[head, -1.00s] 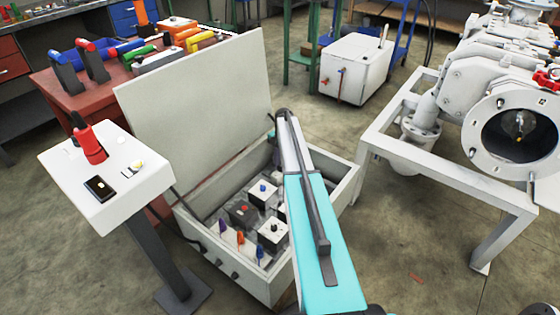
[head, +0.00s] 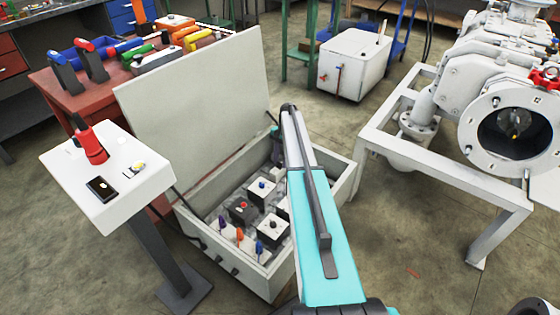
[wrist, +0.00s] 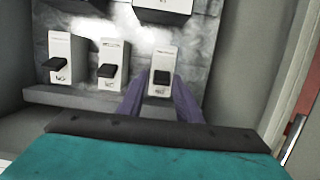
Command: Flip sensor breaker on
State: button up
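Three white breakers with black levers stand in a row in the wrist view: a left one (wrist: 60,58), a middle one (wrist: 112,66) and a right one (wrist: 161,62). Their labels are too blurred to read, so I cannot tell which is the sensor breaker. My gripper (wrist: 160,82) is open, its two dark purple-grey fingers apart on either side of the right breaker's lower part. I cannot tell whether they touch it. In the head view the gripper is mostly hidden behind my arm, inside the open white box (head: 335,197).
The raised box lid (head: 195,105) stands at the left of my arm. A white pedestal (head: 115,185) with a red handle is further left. Several control blocks and coloured knobs (head: 240,234) fill the box's front. A white machine frame (head: 450,172) stands to the right.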

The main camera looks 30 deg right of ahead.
jog(key=shift+o, duration=0.7)
jog(key=shift+a, duration=0.15)
jog(key=shift+w+r, duration=0.1)
